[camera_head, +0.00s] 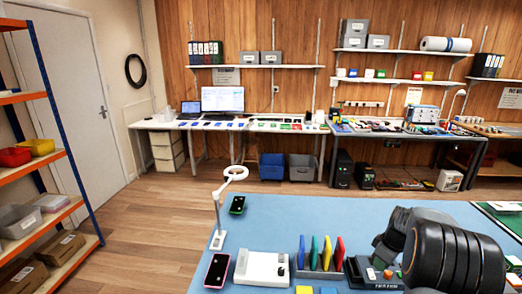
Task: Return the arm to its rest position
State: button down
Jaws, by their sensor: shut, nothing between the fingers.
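My arm shows at the right front as large dark rounded links above the blue bench top (300,215). My gripper's fingers are not to be seen in this view. A phone with a pink edge (217,270) lies at the bench's front left. A white device (262,269) sits at the front, right of the pink-edged phone.
Coloured upright plates (326,254) stand in a holder between the white device and my arm. The middle of the bench is clear. A shelf rack (60,205) with bins stands at the left. Side tables (190,125) with monitors and small items line the back wall.

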jog(key=s+a+r+m+t, duration=0.1)
jog(key=s+a+r+m, duration=0.1)
jog(key=s+a, duration=0.3)
jog(key=s+a+r+m+t+h, duration=0.1)
jog(key=s+a+r, duration=0.4)
jog(key=a, duration=0.6)
jog(key=s+a+r+m+t, duration=0.1)
jog(key=s+a+r+m, duration=0.2)
jog(key=s+a, duration=0.4)
jog(key=shift+a+r+m, duration=0.35)
jog(key=shift+a+m, duration=0.05)
